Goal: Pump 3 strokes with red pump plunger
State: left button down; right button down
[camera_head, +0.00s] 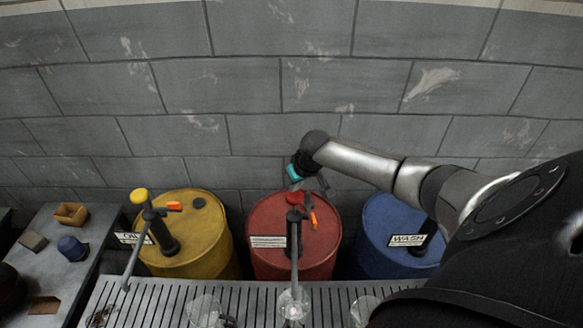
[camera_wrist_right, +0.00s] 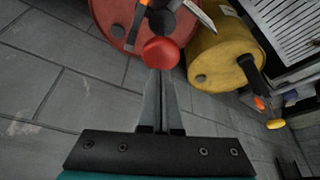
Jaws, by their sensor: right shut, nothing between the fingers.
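The red pump plunger (camera_head: 294,197) is a round red knob on top of a dark pump, which stands on the red drum (camera_head: 262,228). In the right wrist view the red knob (camera_wrist_right: 160,52) lies right at the fingertips. My right gripper (camera_head: 303,181) comes in from the right and is above and just behind the plunger. Its fingers (camera_wrist_right: 160,74) are shut with nothing between them. I cannot tell whether the tips touch the knob. A spout runs from the pump toward a clear jar (camera_head: 293,304). My left gripper is not in view.
A yellow drum (camera_head: 210,235) with a yellow-knobbed pump (camera_head: 139,196) stands left, a blue drum (camera_head: 385,216) labelled WASH right. A slatted grey bench (camera_head: 255,300) in front holds clear jars. A side table (camera_head: 62,228) has small items. A block wall (camera_head: 250,90) closes the back.

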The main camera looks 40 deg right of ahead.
aim_at(296, 197)
jog(key=shift+f, duration=0.2)
dwell(0.5)
jog(key=shift+s+a+f+b, duration=0.1)
jog(key=shift+f+b, duration=0.9)
jog(key=shift+f, duration=0.6)
jog(key=shift+s+f+b, duration=0.1)
jog(key=shift+f+b, duration=0.9)
jog(key=shift+f, duration=0.85)
notch_tip(296, 197, up, 3)
jog(key=p, duration=0.2)
jog(key=shift+f+p, duration=0.15)
jog(key=shift+p, duration=0.25)
jog(key=shift+w+r+p, duration=0.1)
jog(key=shift+r+p, duration=0.55)
jog(key=shift+r, duration=0.4)
jog(key=shift+w+r, duration=0.1)
jog(key=shift+r, duration=1.15)
